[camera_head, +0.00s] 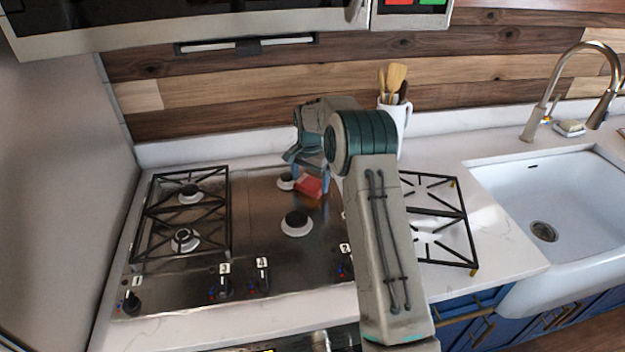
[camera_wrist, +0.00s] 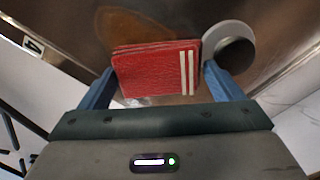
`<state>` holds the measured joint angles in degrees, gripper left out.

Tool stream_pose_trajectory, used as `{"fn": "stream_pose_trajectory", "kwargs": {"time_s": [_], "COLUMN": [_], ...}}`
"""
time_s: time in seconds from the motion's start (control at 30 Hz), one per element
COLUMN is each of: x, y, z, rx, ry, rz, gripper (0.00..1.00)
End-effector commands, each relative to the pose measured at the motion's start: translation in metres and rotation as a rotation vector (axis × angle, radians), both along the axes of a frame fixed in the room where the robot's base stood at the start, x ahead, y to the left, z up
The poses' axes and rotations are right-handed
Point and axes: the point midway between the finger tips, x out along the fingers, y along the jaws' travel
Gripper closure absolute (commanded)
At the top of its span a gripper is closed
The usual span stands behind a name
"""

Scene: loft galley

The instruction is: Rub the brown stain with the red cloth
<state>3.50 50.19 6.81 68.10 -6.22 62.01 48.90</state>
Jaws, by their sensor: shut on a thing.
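The red cloth (camera_wrist: 150,72) is a folded pad with two pale stripes near its right edge. It sits between the two blue fingers of my gripper (camera_wrist: 158,84), which is shut on it. In the head view the cloth (camera_head: 310,186) shows under my gripper (camera_head: 308,176), low over the middle of the steel cooktop. The brown stain (camera_wrist: 124,26) shows on the steel in the wrist view as an orange-brown patch beyond the cloth's far edge. The cloth hides part of that area. I cannot tell whether the cloth touches the steel.
The cooktop (camera_head: 262,262) has a burner (camera_head: 297,223) in front of the cloth and another behind it. A black grate (camera_head: 187,215) stands on the left, and a removed-looking grate (camera_head: 440,222) lies right on the white counter. A utensil crock (camera_head: 395,120) and a sink (camera_head: 545,200) are further right.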

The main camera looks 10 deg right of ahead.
Motion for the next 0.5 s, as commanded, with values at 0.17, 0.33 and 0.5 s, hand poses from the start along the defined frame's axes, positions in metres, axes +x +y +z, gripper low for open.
{"fn": "stream_pose_trajectory", "kwargs": {"time_s": [0.17,0.33,0.5], "x": [-0.015,-0.024,-0.031], "y": [0.012,0.005,0.0], "z": [0.0,-0.001,-0.002], "rx": [0.014,0.011,0.008], "ry": [-0.01,-0.004,-0.004], "rz": [0.013,0.004,-0.002], "gripper": [0.32,0.32,0.32]}}
